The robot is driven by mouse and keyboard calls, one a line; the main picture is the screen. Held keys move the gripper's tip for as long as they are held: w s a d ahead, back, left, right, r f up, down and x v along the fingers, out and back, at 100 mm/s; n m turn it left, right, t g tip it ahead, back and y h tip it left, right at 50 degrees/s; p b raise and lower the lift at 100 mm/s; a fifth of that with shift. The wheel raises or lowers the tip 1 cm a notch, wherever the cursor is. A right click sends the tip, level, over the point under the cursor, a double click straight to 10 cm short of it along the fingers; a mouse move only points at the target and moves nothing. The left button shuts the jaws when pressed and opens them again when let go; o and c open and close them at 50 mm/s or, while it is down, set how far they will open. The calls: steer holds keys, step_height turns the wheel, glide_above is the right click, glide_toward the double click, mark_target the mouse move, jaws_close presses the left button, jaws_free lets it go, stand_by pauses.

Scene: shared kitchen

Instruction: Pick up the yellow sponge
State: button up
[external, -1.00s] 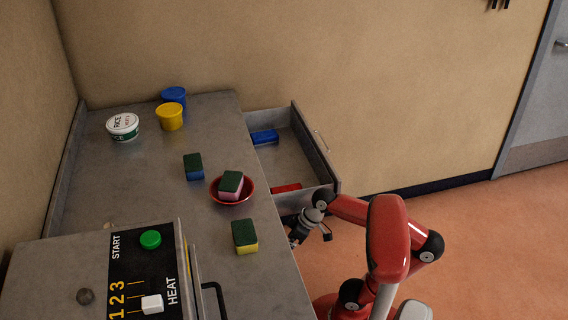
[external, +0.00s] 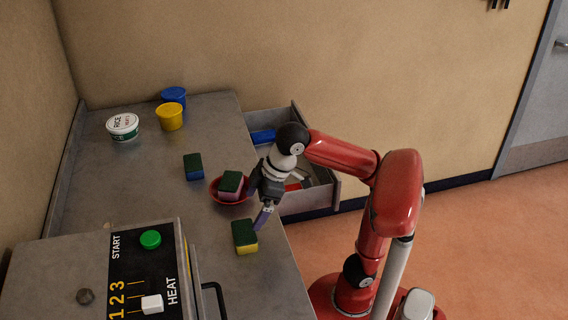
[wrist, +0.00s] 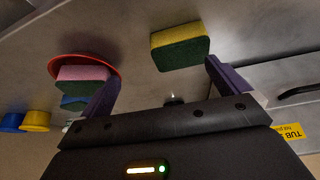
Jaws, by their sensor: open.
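The yellow sponge (external: 244,237) has a dark green top and lies on the grey counter near its right edge. In the wrist view the yellow sponge (wrist: 180,46) is at the top middle, beyond the fingertips and nearer the right finger. My gripper (external: 263,218) is just above and to the right of the sponge in the external view, its fingers pointing down. In the wrist view my gripper (wrist: 160,75) has its two purple fingers spread wide with nothing between them. The sponge appears apart from both fingers.
A red bowl (external: 216,197) holding a pink sponge (external: 230,184) stands close by the gripper. A blue sponge (external: 193,167) lies farther back. Yellow (external: 170,117) and blue (external: 174,96) tubs stand behind. An open drawer (external: 318,166) is right. A heater panel (external: 130,270) is at front left.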

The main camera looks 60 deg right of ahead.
mark_target(242, 231)
steer(key=a, duration=0.1)
steer(key=a+r+p, duration=0.1)
steer(key=a, duration=0.1)
steer(key=shift+s+a+n+g, duration=0.1)
steer(key=shift+s+n+g, duration=0.1)
steer(key=shift+n+g, duration=0.1)
steer(key=b+x, duration=0.1)
steer(key=x, duration=0.3)
steer(key=b+x, duration=0.1)
steer(key=x, duration=0.3)
steer(key=shift+s, duration=0.25)
steer(key=c, duration=1)
